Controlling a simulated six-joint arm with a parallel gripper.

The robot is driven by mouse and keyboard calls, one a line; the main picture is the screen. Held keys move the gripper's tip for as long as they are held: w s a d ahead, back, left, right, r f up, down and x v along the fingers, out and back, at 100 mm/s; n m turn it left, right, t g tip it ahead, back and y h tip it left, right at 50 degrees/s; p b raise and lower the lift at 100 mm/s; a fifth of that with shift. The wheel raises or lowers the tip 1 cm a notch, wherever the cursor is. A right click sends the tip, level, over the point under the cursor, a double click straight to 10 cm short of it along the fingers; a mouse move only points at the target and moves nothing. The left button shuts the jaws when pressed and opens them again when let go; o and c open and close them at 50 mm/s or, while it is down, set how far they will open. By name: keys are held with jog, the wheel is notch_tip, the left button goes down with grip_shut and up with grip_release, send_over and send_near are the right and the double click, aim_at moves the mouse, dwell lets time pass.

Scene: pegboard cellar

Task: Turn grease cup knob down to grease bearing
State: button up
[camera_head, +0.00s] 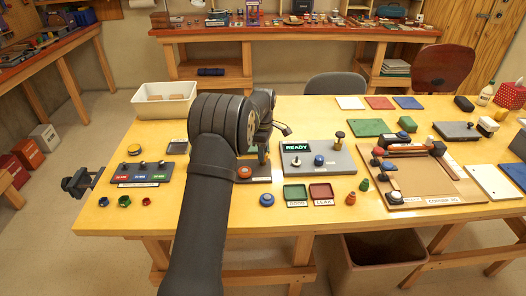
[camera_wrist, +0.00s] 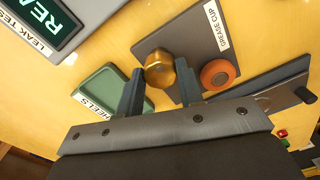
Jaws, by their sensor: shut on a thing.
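The brass grease cup knob (camera_wrist: 159,74) stands on a dark grey plate (camera_wrist: 160,43) labelled GREASE CUP in the wrist view. My gripper (camera_wrist: 160,71) is shut on the knob, with one finger on each side of it. An orange round part (camera_wrist: 218,74) with a grey centre sits on the same plate beside the right finger. It also shows in the head view (camera_head: 245,172), just right of my arm. In the head view my arm hides the knob and part of the plate.
The leak test panel (camera_head: 335,168) with a lit READY screen (camera_head: 296,147) stands right of my gripper. A green tray (camera_head: 296,190) and a red tray (camera_head: 321,190) lie in front of it. A panel with coloured labels (camera_head: 150,181) is left of my arm.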

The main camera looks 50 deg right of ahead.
jog(key=m, duration=1.5)
jog(key=shift+m, duration=0.3)
jog(key=m, duration=0.6)
jog(key=shift+a, duration=0.1)
jog(key=m, duration=0.6)
jog(key=shift+m+t+h, duration=0.3)
jog(key=shift+m, duration=0.1)
jog(key=o, duration=1)
jog(key=shift+r, duration=0.1)
